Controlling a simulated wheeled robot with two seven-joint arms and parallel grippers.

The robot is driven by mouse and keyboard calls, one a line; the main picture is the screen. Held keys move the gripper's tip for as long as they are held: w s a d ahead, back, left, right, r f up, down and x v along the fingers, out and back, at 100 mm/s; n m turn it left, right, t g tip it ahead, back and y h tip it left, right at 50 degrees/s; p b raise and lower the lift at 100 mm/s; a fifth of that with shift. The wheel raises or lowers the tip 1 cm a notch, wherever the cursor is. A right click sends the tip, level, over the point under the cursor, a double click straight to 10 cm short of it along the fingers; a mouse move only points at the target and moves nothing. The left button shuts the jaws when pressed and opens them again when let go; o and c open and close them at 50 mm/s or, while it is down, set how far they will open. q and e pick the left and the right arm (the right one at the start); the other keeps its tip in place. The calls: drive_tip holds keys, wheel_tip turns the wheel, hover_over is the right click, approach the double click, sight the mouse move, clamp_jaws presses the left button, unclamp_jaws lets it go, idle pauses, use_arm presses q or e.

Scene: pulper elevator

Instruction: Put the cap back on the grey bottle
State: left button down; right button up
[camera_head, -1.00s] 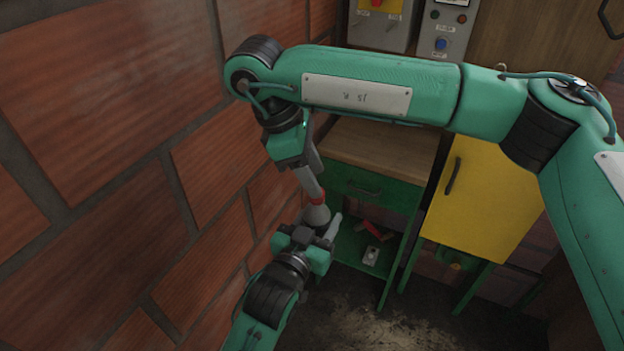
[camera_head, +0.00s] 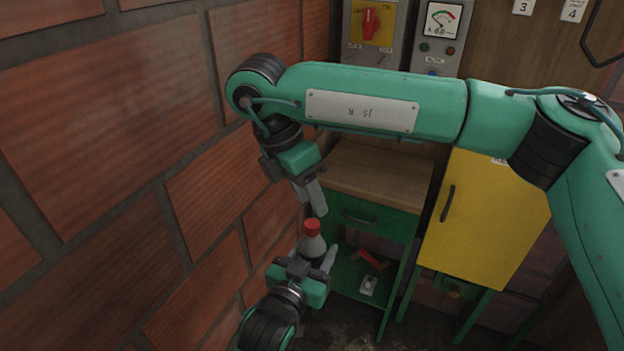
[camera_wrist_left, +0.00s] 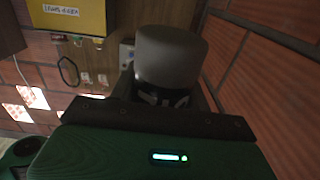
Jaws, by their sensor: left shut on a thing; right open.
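The grey bottle (camera_head: 313,246) is roughly upright in my left gripper (camera_head: 308,268), near the brick wall. The red cap (camera_head: 312,227) sits on top of its neck; whether it is screwed tight I cannot tell. My left gripper is shut on the bottle's lower, dark part. The left wrist view shows one grey round end of the bottle (camera_wrist_left: 171,55) and a dark band with white marks. My right gripper (camera_head: 314,196) is open and empty, just above the cap and apart from it. Its fingers partly overlap each other in view.
A brick wall (camera_head: 110,130) stands close on the left. Behind the grippers is a green cabinet with a wooden top (camera_head: 380,175), and a red object (camera_head: 370,259) lies on its lower shelf. A yellow cabinet (camera_head: 485,220) stands to the right.

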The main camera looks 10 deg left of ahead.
drive_tip(key=n, duration=0.4)
drive_tip(key=shift+d+r+n, duration=0.1)
drive_tip(key=shift+r+n, duration=0.05)
drive_tip(key=shift+n, duration=0.25)
drive_tip(key=n+y, duration=0.1)
drive_tip(key=n, duration=0.3)
drive_tip(key=shift+r+n, duration=0.15)
drive_tip(key=shift+n, duration=0.15)
drive_tip(key=n, duration=0.4)
drive_tip(key=shift+d+r+n, duration=0.1)
drive_tip(key=shift+r+n, duration=0.05)
drive_tip(key=shift+n, duration=0.15)
drive_tip(key=n, duration=0.4)
drive_tip(key=shift+r+n+y, duration=0.15)
drive_tip(key=shift+n+y, duration=0.15)
drive_tip(key=shift+y, duration=0.1)
drive_tip(key=n, duration=0.4)
drive_tip(key=shift+r+n+y, duration=0.2)
drive_tip(key=shift+n+y, duration=0.1)
drive_tip(key=n, duration=0.4)
drive_tip(key=shift+d+r+n, duration=0.1)
drive_tip(key=shift+r+n, duration=0.05)
drive_tip(key=shift+n, duration=0.15)
drive_tip(key=n, duration=0.4)
drive_tip(key=shift+r+n+y, duration=0.2)
drive_tip(key=shift+n+y, duration=0.1)
drive_tip(key=shift+y, duration=0.1)
drive_tip(key=n, duration=0.5)
drive_tip(key=shift+r+y, duration=0.25)
drive_tip(key=shift+y, duration=0.05)
